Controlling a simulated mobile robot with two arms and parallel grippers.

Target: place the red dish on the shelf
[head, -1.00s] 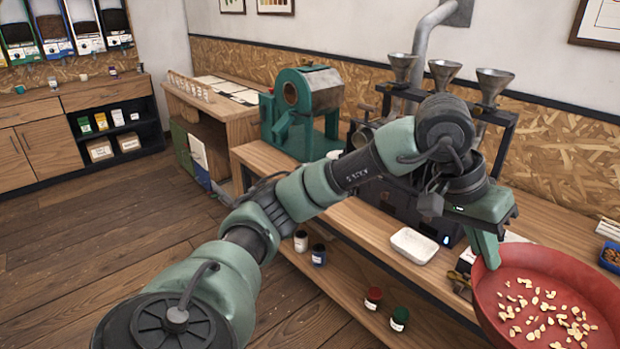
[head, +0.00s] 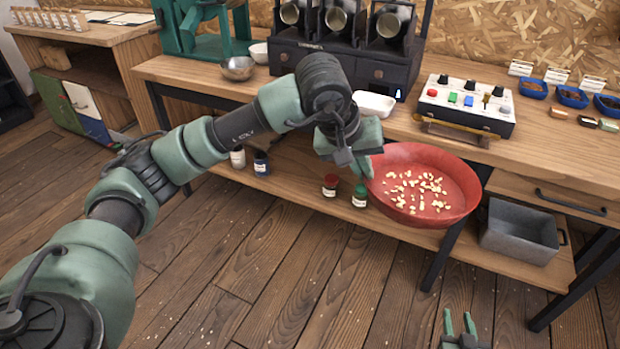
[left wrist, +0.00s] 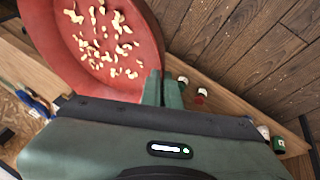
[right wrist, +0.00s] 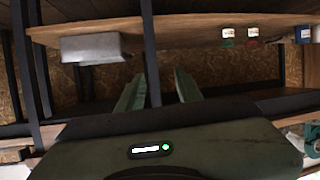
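The red dish (head: 437,218) is a wide round bowl with pale bean-like pieces scattered in it. It is in front of the workbench, partly hiding the lower shelf. My left gripper (head: 374,162) is shut on its left rim; the left wrist view also shows the dish (left wrist: 142,62) at the fingers (left wrist: 161,88). The lower wooden shelf (head: 297,172) runs under the bench and shows in the right wrist view (right wrist: 175,32). My right gripper (head: 459,325) is open and empty low at the bottom of the head view, with its fingers (right wrist: 158,92) apart.
On the lower shelf stand small jars (head: 359,196) and a grey bin (head: 520,232). Black bench legs (head: 443,255) stand near the dish. The floor in front is clear.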

